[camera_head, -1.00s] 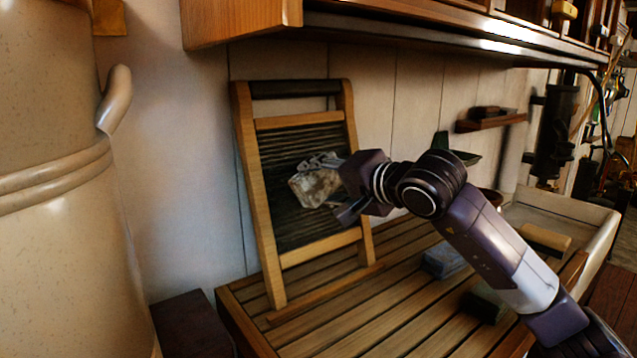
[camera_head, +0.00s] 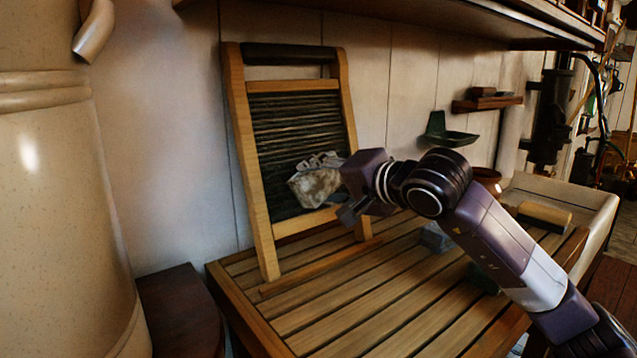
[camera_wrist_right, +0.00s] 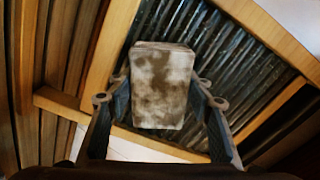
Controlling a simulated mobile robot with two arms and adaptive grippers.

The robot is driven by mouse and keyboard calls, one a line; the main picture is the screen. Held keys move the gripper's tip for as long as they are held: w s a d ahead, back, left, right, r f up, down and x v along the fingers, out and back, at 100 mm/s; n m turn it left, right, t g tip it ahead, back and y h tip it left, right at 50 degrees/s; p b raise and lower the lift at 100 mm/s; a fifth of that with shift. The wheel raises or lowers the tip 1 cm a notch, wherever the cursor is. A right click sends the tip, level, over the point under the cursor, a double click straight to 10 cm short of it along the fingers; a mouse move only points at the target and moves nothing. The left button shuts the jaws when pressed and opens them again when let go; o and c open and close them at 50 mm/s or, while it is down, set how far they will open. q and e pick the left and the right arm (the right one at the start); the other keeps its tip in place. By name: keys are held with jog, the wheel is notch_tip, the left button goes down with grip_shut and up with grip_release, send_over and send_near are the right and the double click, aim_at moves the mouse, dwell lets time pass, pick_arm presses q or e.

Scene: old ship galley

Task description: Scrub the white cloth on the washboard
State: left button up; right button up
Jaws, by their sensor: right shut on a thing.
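The washboard (camera_head: 297,122) has a wooden frame and a dark ribbed panel. It stands on the slatted wooden counter, leaning toward the wall. The white cloth (camera_head: 315,183) is a folded pad with brown stains. My right gripper (camera_head: 338,188) is shut on it and holds it in front of the lower part of the ribbed panel. In the right wrist view the cloth (camera_wrist_right: 162,84) sits between the two fingers, with the ribs (camera_wrist_right: 240,90) behind it. I cannot tell whether the cloth touches the ribs. My left gripper is not in view.
The slatted counter (camera_head: 340,290) is mostly clear in front of the washboard. A blue-grey block (camera_head: 435,238) lies behind my right arm. A scrub brush (camera_head: 545,216) lies at the right near a pale basin (camera_head: 592,205). A large cream vessel (camera_head: 60,220) stands at the left.

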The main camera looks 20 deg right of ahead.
aim_at(302, 143)
jog(key=shift+r+p, duration=0.4)
jog(key=shift+r, duration=0.05)
jog(key=shift+w+a+r+p, duration=0.2)
jog(key=shift+r+p, duration=0.2)
jog(key=shift+r, duration=0.15)
jog(key=shift+w+a+r+p, duration=0.1)
jog(key=shift+w+r+p, duration=0.05)
jog(key=shift+r+p, duration=0.35)
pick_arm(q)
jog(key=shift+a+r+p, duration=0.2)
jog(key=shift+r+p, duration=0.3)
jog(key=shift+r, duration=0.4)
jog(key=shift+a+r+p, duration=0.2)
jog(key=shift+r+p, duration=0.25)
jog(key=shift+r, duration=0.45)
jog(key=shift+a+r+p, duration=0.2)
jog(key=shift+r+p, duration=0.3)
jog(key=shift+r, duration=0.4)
pick_arm(e)
jog(key=shift+w+a+r, duration=0.1)
jog(key=shift+w+r, duration=0.1)
jog(key=shift+r, duration=0.55)
jog(key=shift+w+r, duration=0.2)
jog(key=shift+r, duration=0.6)
jog(key=shift+w+a+r, duration=0.1)
jog(key=shift+w+r, duration=0.1)
jog(key=shift+r, duration=0.55)
